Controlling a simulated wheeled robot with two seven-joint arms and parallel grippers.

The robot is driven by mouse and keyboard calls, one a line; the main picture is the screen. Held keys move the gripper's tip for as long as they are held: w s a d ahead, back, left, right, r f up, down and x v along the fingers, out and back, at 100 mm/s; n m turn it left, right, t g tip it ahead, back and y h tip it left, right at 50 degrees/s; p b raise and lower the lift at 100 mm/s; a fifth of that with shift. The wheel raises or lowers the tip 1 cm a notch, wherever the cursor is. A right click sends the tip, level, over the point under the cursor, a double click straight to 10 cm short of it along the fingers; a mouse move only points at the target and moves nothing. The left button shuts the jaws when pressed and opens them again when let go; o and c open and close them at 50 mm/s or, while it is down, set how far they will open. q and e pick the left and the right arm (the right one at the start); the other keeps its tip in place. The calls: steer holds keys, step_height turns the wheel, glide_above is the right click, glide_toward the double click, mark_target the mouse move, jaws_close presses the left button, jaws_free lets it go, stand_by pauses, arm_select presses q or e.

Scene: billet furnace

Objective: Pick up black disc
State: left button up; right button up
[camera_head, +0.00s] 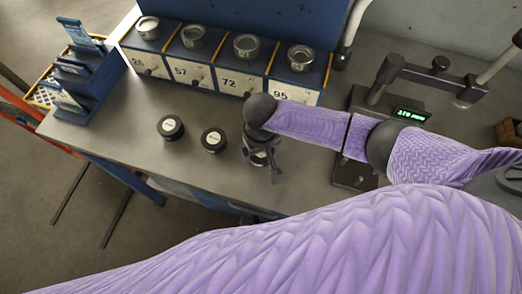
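Two black discs with white round labels lie on the grey bench: a left disc (170,127) and a middle disc (213,140). My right gripper (263,168) points down at the bench just right of the middle disc, apart from it. Its fingers are small and dark. A dark round shape with a pale top shows between and behind them, in line with the two discs; it may be a third disc, mostly hidden. I cannot tell whether the fingers touch it or are closed on it. My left gripper is not in view.
A blue rack (185,77) with numbered compartments 26, 57, 72 and 95 and metal cups on top stands behind the discs. A blue holder (85,80) is at the left. A device with a green display (410,115) is at the right. The bench's front is clear.

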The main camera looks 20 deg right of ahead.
jaws_close()
steer(key=shift+w, duration=0.1)
